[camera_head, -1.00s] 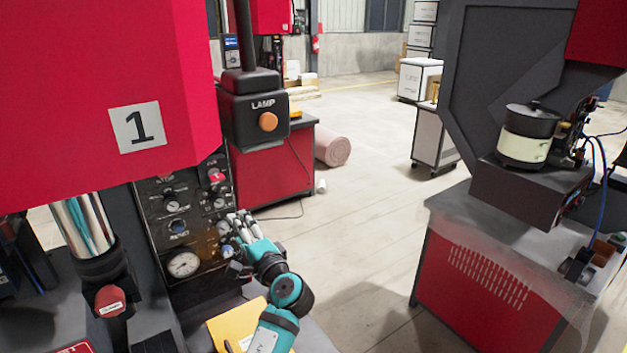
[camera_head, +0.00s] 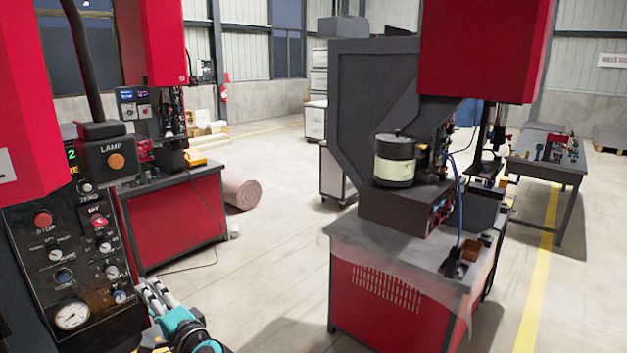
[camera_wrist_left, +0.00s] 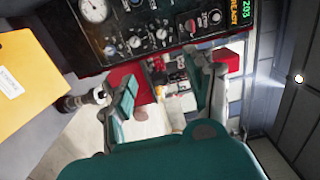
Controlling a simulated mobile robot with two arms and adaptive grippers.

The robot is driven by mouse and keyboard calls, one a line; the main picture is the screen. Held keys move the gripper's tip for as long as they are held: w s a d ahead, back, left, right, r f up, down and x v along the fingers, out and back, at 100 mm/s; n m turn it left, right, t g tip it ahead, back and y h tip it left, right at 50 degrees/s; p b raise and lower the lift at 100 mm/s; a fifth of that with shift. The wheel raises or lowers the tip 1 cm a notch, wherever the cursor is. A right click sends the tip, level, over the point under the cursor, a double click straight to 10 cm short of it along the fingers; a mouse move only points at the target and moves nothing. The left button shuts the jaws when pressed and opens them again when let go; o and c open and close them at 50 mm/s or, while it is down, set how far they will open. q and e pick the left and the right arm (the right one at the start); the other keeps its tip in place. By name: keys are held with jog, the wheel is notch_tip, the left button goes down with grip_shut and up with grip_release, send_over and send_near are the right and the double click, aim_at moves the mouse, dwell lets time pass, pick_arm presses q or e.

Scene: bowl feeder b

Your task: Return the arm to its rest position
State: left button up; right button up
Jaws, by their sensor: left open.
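My left gripper (camera_head: 156,296) is low at the left in the head view, beside the black control panel (camera_head: 75,250) with its buttons and gauge. Part of my teal arm shows below it, cut off by the bottom edge. In the left wrist view the two fingers of the left gripper (camera_wrist_left: 165,97) stand apart with nothing between them. The control panel (camera_wrist_left: 125,45) lies beyond them at the top of that view, apart from the fingers. My right arm and gripper are not in view.
A red-sided bench (camera_head: 385,300) carries a feeder bowl (camera_head: 394,160) to the right. Another red cabinet (camera_head: 175,225) and a rolled mat (camera_head: 240,190) stand behind the panel. A yellow folder (camera_wrist_left: 35,75) lies near the gripper.

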pick_arm(q)
jog(key=s+d+f+n+g+h, duration=0.15)
jog(key=s+f+h, duration=0.25)
jog(key=s+f, duration=0.5)
jog(key=s+d+f+n+g+h, duration=0.1)
jog(key=s+f+n+g+h, duration=0.25)
jog(key=s+f, duration=0.55)
jog(key=s+d+f+g+h, duration=0.25)
jog(key=s+d, duration=0.25)
jog(key=s, duration=0.4)
jog(key=s+d+f+g+h, duration=0.1)
jog(key=s+d+h, duration=0.35)
jog(key=s, duration=0.45)
notch_tip(320, 180, down, 31)
jog(key=b, duration=0.6)
jog(key=s+a+f+g+b, duration=0.2)
jog(key=s+f+b, duration=0.2)
jog(key=s+f, duration=1.3)
notch_tip(320, 180, down, 4)
jog(key=shift+a+r, duration=0.15)
jog(key=shift+a, duration=0.05)
jog(key=shift+s, duration=0.25)
jog(key=shift+c, duration=0.2)
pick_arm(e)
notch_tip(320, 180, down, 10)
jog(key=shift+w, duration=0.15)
